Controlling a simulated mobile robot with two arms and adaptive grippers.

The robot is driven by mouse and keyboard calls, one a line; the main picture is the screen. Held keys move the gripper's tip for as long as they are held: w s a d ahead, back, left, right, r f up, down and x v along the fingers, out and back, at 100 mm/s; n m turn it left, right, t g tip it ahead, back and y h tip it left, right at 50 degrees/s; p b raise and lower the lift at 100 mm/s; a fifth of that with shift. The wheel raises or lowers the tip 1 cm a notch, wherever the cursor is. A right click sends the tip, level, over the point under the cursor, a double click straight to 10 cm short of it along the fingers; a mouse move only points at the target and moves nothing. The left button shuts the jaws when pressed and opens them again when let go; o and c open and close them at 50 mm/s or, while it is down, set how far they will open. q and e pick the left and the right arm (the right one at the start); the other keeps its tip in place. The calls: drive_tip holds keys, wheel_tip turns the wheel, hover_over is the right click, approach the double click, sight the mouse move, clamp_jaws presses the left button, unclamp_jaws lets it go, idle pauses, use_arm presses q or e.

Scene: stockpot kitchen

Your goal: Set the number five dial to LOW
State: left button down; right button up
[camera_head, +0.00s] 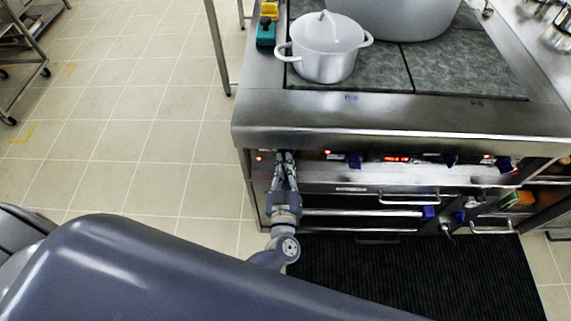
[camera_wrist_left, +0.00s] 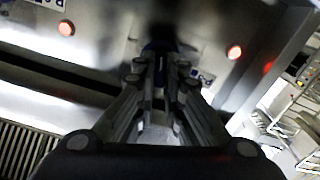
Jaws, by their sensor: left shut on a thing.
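My left gripper (camera_head: 285,160) reaches the front panel at the left end of the stove. It is shut on a dark blue dial, mostly hidden behind the fingers; its rim shows between the fingertips in the left wrist view (camera_wrist_left: 158,47). My left gripper (camera_wrist_left: 160,72) points straight at the panel there. Which number this dial carries and its setting cannot be read. My right gripper is not in view.
Red lights (camera_head: 327,153) glow along the panel. A white lidded pot (camera_head: 325,55) and a larger pot (camera_head: 400,12) stand on the stove top. Oven handles (camera_head: 408,201) stick out below the panel.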

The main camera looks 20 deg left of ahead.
use_arm(q)
drive_tip(key=n+b, duration=0.1)
drive_tip(key=n, duration=0.4)
drive_tip(key=n+b, duration=0.1)
drive_tip(key=n, duration=0.4)
drive_tip(key=shift+s+a+f+b, duration=0.1)
drive_tip(key=shift+a+f+b, duration=0.05)
drive_tip(key=shift+b, duration=0.25)
drive_tip(key=shift+n, duration=0.3)
drive_tip(key=c, duration=1.7)
unclamp_jaws()
